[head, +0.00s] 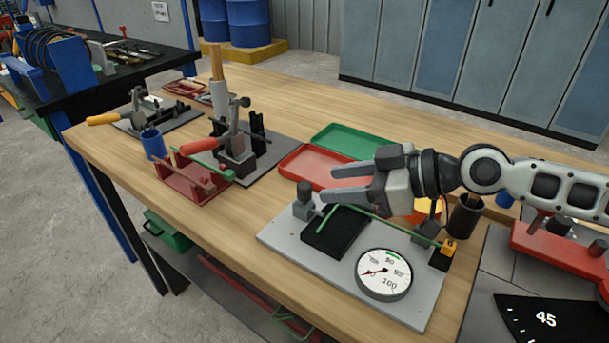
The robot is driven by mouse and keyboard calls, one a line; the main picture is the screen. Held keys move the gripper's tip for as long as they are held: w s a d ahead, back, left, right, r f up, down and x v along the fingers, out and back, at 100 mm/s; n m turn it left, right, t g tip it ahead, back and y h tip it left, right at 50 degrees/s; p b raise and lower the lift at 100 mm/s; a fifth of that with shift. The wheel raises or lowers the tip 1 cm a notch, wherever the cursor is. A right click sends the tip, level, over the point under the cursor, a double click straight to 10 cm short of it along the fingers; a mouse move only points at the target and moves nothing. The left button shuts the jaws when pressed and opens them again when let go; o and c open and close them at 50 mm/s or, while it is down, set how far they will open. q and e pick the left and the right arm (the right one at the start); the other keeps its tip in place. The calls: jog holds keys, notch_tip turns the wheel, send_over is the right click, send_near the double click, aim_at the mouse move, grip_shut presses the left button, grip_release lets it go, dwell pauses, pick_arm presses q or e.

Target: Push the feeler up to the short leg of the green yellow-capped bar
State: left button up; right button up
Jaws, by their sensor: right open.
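A thin green bar (385,225) lies across the grey gauge plate (285,240), over a black block (336,232). Its left end bends into a short leg (327,216). A small yellow block (449,248) sits at the bar's right end on a black stop; I cannot tell whether it is the cap or the feeler. A grey post (304,204) stands left of the short leg. The white dial gauge (384,273) is at the plate's front, its red needle pointing left. My right gripper (333,185) is open and empty, above the plate's back edge, fingers pointing left. My left gripper is out of view.
Red (315,166) and green (350,141) trays lie behind the plate. A dark cup (466,216) stands to its right, near a red device (560,250). A red-handled clamp fixture (232,150) and red rack (190,184) stand left. Bare wood lies left of the plate.

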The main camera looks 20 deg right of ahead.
aim_at(304, 184)
jog(key=p+x, duration=0.1)
jog(key=x, duration=0.6)
